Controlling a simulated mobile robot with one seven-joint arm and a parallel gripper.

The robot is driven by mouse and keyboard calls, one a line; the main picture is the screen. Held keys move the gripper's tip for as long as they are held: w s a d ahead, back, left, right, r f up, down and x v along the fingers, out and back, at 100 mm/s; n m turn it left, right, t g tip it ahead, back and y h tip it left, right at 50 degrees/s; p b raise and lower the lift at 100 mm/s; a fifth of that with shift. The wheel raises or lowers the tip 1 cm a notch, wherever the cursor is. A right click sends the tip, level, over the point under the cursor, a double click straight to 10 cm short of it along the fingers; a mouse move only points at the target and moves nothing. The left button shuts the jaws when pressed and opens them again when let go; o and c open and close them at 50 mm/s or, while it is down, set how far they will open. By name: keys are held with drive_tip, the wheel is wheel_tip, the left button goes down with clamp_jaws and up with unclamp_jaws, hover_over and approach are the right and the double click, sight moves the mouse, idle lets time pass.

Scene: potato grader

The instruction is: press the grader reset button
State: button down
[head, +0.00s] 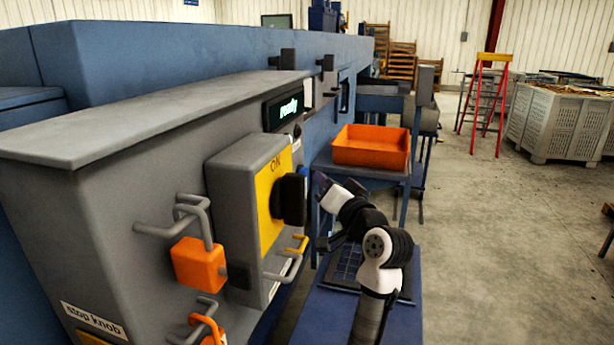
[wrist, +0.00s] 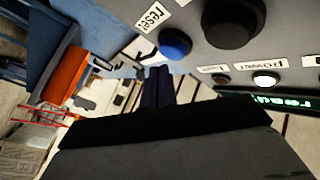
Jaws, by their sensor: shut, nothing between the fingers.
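The blue reset button (wrist: 175,43) sits on the grey panel in the wrist view, beside a tilted white "reset" label (wrist: 152,17). My gripper (wrist: 157,88) is shut and empty, its dark fingers together just below and left of the button in that picture. A gap shows between the fingertips and the button; its depth is hard to judge. In the head view my gripper (head: 320,182) is at the panel's right side, just beyond the black switch handle (head: 291,198). That handle and its box hide most of the button area there. The display (head: 288,108) reads "ready".
A large black knob (wrist: 232,22) and a lit white button (wrist: 265,79) labelled power are near the reset button. An orange padlock (head: 198,262) hangs on the panel front. An orange tray (head: 371,146) stands behind my gripper. Open floor lies to the right.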

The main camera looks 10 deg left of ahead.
drive_tip(key=shift+d, duration=0.1)
drive_tip(key=shift+s+d, duration=0.25)
drive_tip(key=shift+d, duration=0.95)
drive_tip(key=shift+s+d, duration=0.2)
drive_tip(key=shift+d, duration=0.95)
